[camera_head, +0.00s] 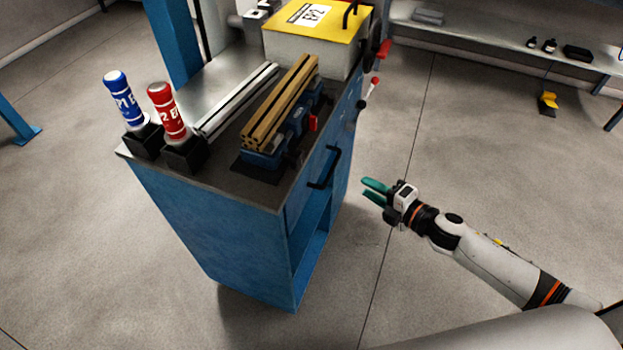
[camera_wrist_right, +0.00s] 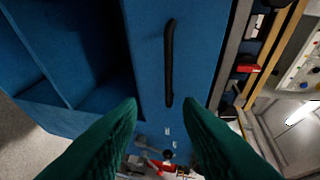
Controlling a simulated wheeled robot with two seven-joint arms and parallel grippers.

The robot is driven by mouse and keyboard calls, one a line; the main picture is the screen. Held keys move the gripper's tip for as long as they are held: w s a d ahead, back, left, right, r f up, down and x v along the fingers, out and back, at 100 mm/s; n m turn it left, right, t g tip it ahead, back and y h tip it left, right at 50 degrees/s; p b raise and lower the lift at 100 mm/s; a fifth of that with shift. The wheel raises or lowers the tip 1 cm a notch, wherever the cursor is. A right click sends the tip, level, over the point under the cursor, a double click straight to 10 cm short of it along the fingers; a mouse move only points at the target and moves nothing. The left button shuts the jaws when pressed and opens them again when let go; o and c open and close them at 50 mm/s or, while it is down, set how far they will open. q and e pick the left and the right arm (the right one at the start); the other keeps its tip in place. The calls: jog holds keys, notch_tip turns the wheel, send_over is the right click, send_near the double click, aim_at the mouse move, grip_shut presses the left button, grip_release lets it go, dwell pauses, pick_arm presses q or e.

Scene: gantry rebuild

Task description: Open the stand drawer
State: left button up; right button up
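The blue stand (camera_head: 215,235) stands left of centre in the head view. Its drawer (camera_head: 305,190) is in the side facing my right arm, with a black bar handle (camera_head: 325,168), and looks closed. My right gripper (camera_head: 371,190) is open and empty, a short way right of the handle, apart from it. In the right wrist view the handle (camera_wrist_right: 169,62) stands on the blue drawer front (camera_wrist_right: 150,40), ahead of and between the two green fingers (camera_wrist_right: 160,115). An open shelf space (camera_wrist_right: 70,50) lies beside the drawer. My left gripper is not in view.
A red-tipped lever (camera_head: 374,82) sticks out beyond the drawer. Floor right of the stand is clear.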

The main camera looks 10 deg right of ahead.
aim_at(333, 166)
jog(key=shift+n+y, duration=0.3)
jog(key=shift+n, duration=0.1)
jog(key=x, duration=0.8)
jog(key=r+p+x, duration=0.1)
jog(key=x, duration=0.3)
jog(key=shift+a, duration=0.45)
grip_shut()
